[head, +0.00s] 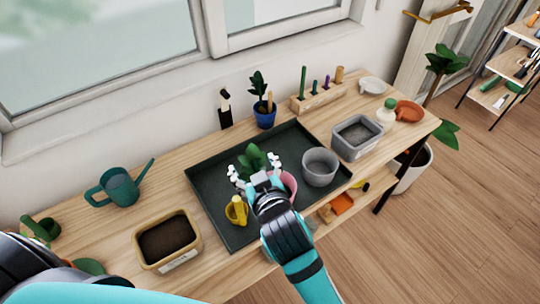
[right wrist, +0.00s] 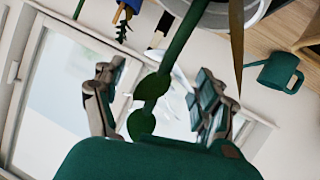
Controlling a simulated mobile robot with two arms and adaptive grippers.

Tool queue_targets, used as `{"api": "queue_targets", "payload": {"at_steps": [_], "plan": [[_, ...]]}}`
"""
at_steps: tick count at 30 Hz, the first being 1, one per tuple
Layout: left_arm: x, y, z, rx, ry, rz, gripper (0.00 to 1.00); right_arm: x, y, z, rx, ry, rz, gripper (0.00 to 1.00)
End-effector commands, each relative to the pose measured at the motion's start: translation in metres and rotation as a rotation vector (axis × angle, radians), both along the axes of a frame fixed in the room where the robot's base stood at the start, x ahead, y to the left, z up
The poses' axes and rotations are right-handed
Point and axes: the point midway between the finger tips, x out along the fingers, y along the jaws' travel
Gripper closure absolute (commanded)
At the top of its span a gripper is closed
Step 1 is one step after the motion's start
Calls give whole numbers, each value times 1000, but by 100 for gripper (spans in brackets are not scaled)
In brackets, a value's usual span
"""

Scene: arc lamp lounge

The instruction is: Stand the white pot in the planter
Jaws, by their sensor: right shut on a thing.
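My right gripper (head: 254,168) is over the dark tray, its light fingertips spread around a leafy green plant (head: 252,154). In the right wrist view its fingers (right wrist: 160,92) stand on both sides of the plant's stem (right wrist: 172,58). A whitish pot (right wrist: 258,12) shows in part at the top edge there. In the head view my gripper hides this pot, and where the fingers touch it cannot be seen. A tan planter with dark soil (head: 197,241) is at the front left, and a grey planter (head: 357,153) at the right. My left gripper is out of view.
The tray (head: 215,170) also holds a grey pot (head: 320,172), a pink pot (head: 290,184) and a small yellow item (head: 237,211). A teal watering can (head: 119,187) stands left. A blue pot (head: 264,117) and a wooden tool block (head: 318,100) stand behind.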

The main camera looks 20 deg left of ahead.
Motion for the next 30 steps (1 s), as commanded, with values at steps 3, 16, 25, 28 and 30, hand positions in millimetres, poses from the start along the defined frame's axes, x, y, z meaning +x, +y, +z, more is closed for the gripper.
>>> {"api": "queue_targets", "payload": {"at_steps": [3,16,25,28,30], "plan": [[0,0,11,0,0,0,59,34,0,3,-2,-7,-1,85],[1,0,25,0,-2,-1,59,93,0,-10,1,-1,-1,85],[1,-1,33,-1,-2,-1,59,92,0,-41,3,-3,1,85],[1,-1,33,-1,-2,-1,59,92,0,-42,3,-4,1,85],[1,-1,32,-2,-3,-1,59,92,0,-42,3,-3,1,85]]}}
